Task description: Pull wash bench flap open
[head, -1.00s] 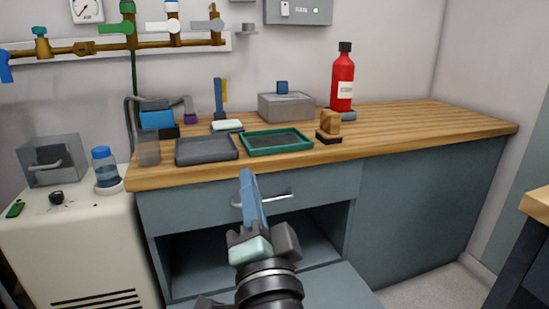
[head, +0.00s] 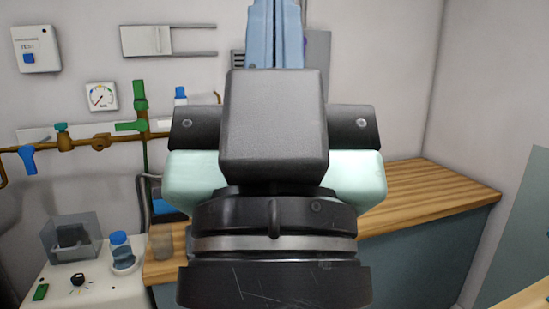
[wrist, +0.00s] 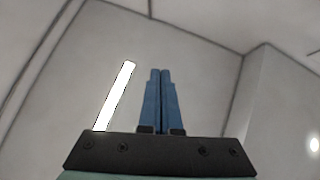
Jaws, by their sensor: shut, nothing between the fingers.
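The wash bench shows in the head view as a wooden top (head: 430,192) over a blue-grey front (head: 408,262). My gripper (head: 275,30) is raised upright close to the camera and covers the middle of the bench. The flap, the drawer handle and the opening are hidden behind it or below the picture. In the wrist view my gripper's two blue fingers (wrist: 160,80) are together with nothing between them. They point up at the ceiling, and no part of the bench shows there.
A white cabinet (head: 90,285) with a blue-capped bottle (head: 120,250) and a clear box (head: 70,240) stands at left. Brown pipes with valves (head: 100,141) and a gauge (head: 101,96) are on the wall. The bench top's right part is clear.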

